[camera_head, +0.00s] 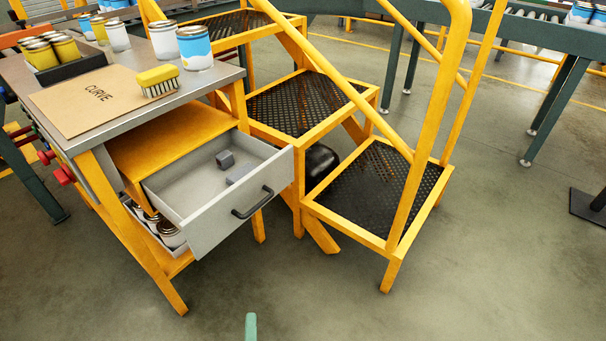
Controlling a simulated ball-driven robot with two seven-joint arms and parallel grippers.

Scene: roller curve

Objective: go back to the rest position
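A small green tip (250,327) of my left gripper shows at the bottom edge, left of the middle, in the head view. It is over bare floor in the picture, below the open drawer (222,212), and looks apart from it. The rest of this gripper is cut off by the frame, so I cannot see whether it is open or shut or holds anything. My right gripper is not in view.
The bench top (137,104) holds a "CURVE" board (83,112), a yellow brush (157,81), paint cans (195,48) and a dark tray of small tins (80,67). Yellow steps (370,197) stand right of the drawer. Grey floor (480,260) is clear at front and right.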

